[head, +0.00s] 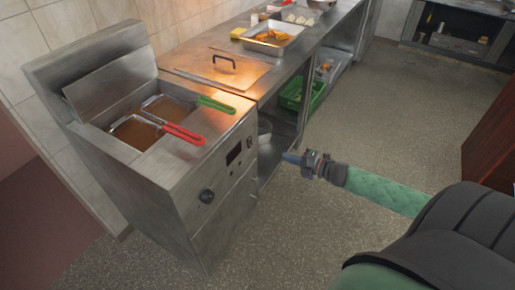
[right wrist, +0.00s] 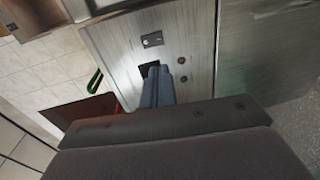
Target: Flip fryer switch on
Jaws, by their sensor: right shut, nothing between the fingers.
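The steel fryer (head: 225,215) stands at the left in the head view. Its front panel carries a small dark switch plate (head: 250,142), a dark display (head: 233,153), small round buttons and a black knob (head: 206,196). My right gripper (head: 291,158) is shut and empty, right of the panel and apart from it in the head view. In the right wrist view its blue-grey fingers (right wrist: 158,82) point toward the panel and overlap the display; the switch plate (right wrist: 152,39) shows just beyond the tips. The switch's position is too small to tell. My left gripper is not in view.
Two fryer baskets, with a red handle (head: 184,134) and a green handle (head: 216,104), sit in the oil. A steel counter with a tray of food (head: 272,37) runs back from the fryer. A green crate (head: 302,95) is on the shelf below. Open floor lies to the right.

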